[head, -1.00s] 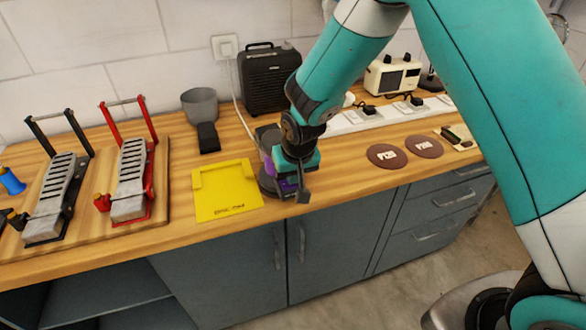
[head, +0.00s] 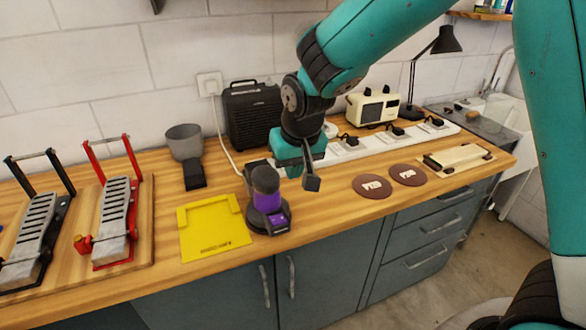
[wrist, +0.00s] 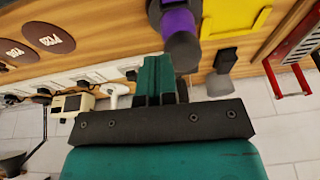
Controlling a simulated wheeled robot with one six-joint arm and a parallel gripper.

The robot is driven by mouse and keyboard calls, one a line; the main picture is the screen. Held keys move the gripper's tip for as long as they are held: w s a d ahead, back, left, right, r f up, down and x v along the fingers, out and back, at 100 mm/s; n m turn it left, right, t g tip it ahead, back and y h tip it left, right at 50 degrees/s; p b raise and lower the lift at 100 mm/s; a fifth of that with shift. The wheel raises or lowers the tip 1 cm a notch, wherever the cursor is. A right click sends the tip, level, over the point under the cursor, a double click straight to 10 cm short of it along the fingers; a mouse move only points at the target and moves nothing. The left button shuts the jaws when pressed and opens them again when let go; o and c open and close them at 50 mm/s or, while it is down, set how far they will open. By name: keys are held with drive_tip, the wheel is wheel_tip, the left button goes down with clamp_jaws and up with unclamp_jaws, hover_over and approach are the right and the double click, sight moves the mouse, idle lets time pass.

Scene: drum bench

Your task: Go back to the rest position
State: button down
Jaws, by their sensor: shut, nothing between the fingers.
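My gripper (head: 312,182) is shut and empty. In the head view it hangs above the bench, just right of and above a purple and dark grey device (head: 266,202) that stands upright on a dark base. In the wrist view my gripper (wrist: 168,80) points over the bench, and the purple device (wrist: 178,22) shows at the top, apart from the fingers. My teal arm reaches in from the upper right of the head view.
A yellow tray (head: 213,237) lies left of the device. Two pedals stand at the left, one with a red frame (head: 112,218). A grey cup (head: 185,142), black heater (head: 254,113), power strip (head: 350,152), brown discs (head: 372,186) and lamp (head: 446,42) stand around.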

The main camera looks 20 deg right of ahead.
idle(0.3)
drive_tip(key=s+a+r+n+g+y, duration=0.1)
drive_tip(key=s+r+n, duration=0.2)
drive_tip(key=s, duration=0.9)
drive_tip(key=s+a+r+n+g+y, duration=0.1)
drive_tip(key=s+r, duration=0.4)
drive_tip(key=s, duration=0.8)
drive_tip(key=shift+r+n+g+y, duration=0.4)
drive_tip(key=shift+n+g+y, duration=0.3)
drive_tip(key=shift+n, duration=0.5)
